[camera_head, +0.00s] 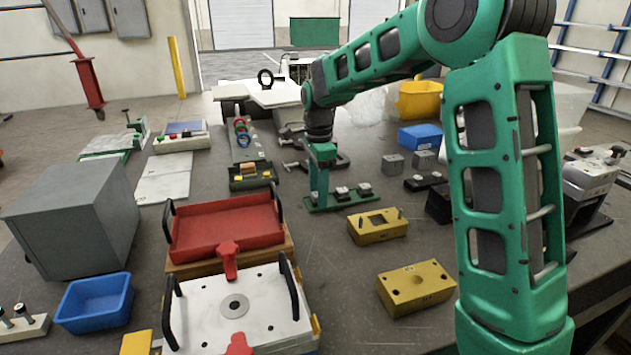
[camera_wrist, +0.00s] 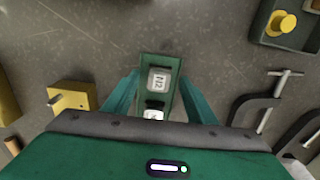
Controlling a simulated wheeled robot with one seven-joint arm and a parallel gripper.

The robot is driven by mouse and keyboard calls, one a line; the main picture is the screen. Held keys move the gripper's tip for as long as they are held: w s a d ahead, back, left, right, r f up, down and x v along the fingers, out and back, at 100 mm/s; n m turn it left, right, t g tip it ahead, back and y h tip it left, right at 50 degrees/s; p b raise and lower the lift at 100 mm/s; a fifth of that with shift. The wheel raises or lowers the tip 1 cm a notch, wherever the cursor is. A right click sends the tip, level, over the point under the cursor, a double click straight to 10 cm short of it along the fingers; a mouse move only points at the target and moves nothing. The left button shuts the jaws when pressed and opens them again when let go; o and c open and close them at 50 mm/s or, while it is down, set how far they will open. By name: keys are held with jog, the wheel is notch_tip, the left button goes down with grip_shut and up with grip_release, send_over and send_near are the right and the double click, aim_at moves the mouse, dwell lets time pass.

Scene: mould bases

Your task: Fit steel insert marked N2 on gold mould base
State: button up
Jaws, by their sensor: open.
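My gripper (camera_head: 319,190) points down over the left end of a green rack (camera_head: 325,206). In the wrist view its two teal fingers (camera_wrist: 160,78) are apart, on either side of the rack (camera_wrist: 147,62). A steel insert (camera_wrist: 159,80) there has a sideways mark that looks like N2, and a second insert (camera_wrist: 154,114) is partly cut off by my gripper body. Two inserts show in the head view, a nearer one (camera_head: 342,191) and one to its right (camera_head: 364,187).
Another gold block (camera_head: 417,292) with holes lies nearer. A red tray (camera_head: 226,230) and a white plate with black handles (camera_head: 205,320) are at left. Clamps (camera_wrist: 262,110) and a dark bin (camera_wrist: 305,35) lie right of the rack in the wrist view. Bare table separates rack and gold base.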

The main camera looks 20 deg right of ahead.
jog(key=shift+f, duration=0.2)
grip_shut()
jog(key=shift+r, duration=0.1)
jog(key=shift+r, duration=0.7)
